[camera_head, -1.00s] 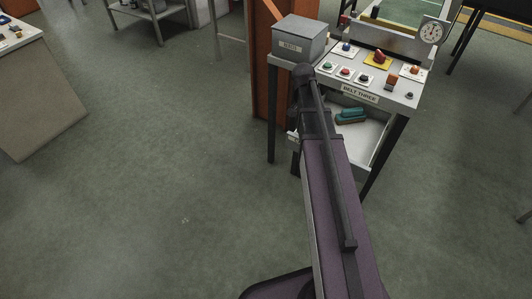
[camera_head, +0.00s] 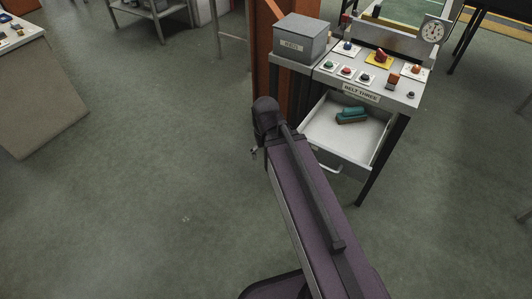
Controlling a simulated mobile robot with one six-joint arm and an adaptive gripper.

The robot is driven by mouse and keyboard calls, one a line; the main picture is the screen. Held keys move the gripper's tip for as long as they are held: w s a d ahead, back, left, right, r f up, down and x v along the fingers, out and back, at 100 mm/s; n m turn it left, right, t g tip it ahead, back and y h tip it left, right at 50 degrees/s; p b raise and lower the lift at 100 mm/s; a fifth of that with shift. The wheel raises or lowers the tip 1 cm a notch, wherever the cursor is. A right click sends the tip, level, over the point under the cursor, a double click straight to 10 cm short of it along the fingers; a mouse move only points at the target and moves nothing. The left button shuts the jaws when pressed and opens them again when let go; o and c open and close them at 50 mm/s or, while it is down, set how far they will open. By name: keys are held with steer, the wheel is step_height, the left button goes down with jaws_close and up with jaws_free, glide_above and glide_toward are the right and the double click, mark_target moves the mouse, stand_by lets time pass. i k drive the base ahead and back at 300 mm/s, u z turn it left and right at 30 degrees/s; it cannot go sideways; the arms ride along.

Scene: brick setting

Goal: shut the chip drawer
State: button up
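The chip drawer (camera_head: 343,149) is a grey-white drawer under the console top marked "BELT THREE". It stands pulled out toward me, with its inside showing. A teal-backed brush (camera_head: 351,116) lies in it. A pale bar handle (camera_head: 330,168) shows on its front, partly hidden by my arm. My gripper (camera_head: 254,153) shows only as a small bit at the left of my arm's end, apart from the drawer and to its left. The rest of it is hidden behind my arm, so its fingers cannot be made out.
The console top (camera_head: 388,88) carries several buttons and knobs and a round dial (camera_head: 433,31). A grey lidded box (camera_head: 300,39) stands on a side shelf left of it. An orange post (camera_head: 264,75) rises behind. Dark console legs flank the drawer. Open floor lies left and in front.

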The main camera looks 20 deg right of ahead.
mark_target(350, 149)
steer(key=u, duration=0.3)
steer(key=k, duration=1.1)
steer(key=z, duration=0.2)
